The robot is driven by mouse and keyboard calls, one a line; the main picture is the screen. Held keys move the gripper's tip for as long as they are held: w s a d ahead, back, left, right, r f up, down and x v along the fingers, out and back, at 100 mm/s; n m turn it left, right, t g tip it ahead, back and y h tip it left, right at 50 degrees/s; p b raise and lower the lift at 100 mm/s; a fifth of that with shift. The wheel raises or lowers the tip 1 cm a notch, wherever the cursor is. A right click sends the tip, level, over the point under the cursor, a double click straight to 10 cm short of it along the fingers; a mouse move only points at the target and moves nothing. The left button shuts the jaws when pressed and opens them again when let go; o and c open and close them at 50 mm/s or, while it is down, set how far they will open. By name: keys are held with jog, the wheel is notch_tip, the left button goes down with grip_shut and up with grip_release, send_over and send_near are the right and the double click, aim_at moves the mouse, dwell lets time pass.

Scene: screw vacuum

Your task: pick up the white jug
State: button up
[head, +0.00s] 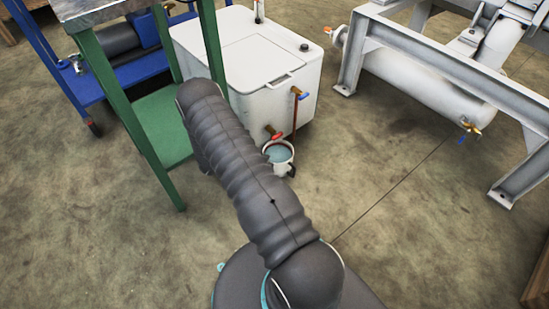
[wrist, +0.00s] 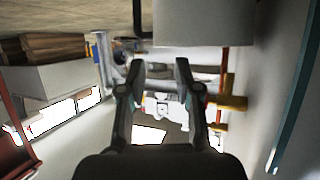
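The white jug (head: 280,151) stands upright on the floor in front of the white tank, under its taps, with pale blue liquid inside. A dark handle shows at its lower right in the head view. The wrist view is upside down; there the jug (wrist: 205,22) fills the top middle, with its dark handle (wrist: 147,20) at its left. My gripper (wrist: 161,67) is open and empty, its two fingers apart and pointing toward the handle side, not around it. In the head view my arm hides the gripper.
The white tank (head: 248,108) stands right behind the jug, with brass taps (head: 273,132) and a red pipe close by. A green bench frame (head: 165,120) stands at the left. A grey steel frame (head: 352,60) stands at the right. The floor (head: 395,205) right of the jug is clear.

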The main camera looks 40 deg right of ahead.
jog(key=x, duration=0.7)
jog(key=shift+s+d+f, duration=0.1)
jog(key=shift+s+d, duration=0.15)
grip_shut()
